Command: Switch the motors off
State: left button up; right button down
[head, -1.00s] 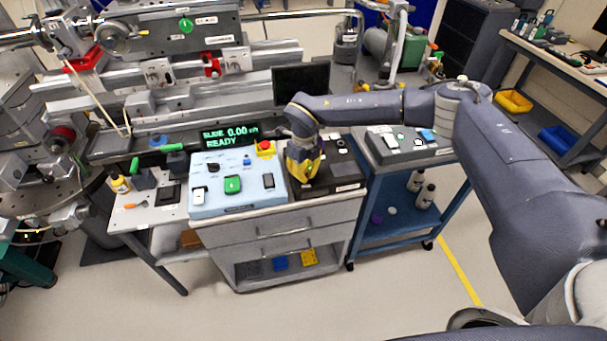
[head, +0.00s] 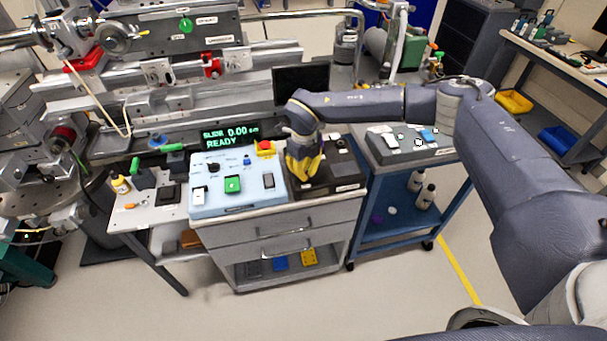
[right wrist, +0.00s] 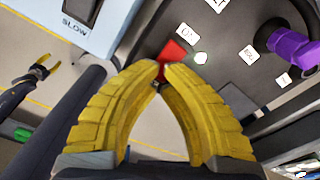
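My right gripper (head: 301,176) points down over the dark control box (head: 343,176), right of the pale blue panel (head: 215,204). In the right wrist view its yellow fingers (right wrist: 160,70) meet at the tips, with nothing visible between them. The tips overlap the near edge of a red square switch (right wrist: 172,54) on the dark box; I cannot tell whether they touch it. Small white labels there are hard to read. A yellow-fingered gripper (right wrist: 46,65), apparently my left one, shows at the left of that view with fingers apart and empty. It is outside the head view.
The blue panel bears a green button (head: 232,184) and a red mushroom button (head: 264,147). A display (head: 229,137) reads SLIDE 0.00 and READY. A purple knob (right wrist: 293,48) stands right of the fingers. A blue cart (head: 395,187) stands at the right.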

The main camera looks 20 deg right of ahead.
jog(key=shift+r, duration=2.65)
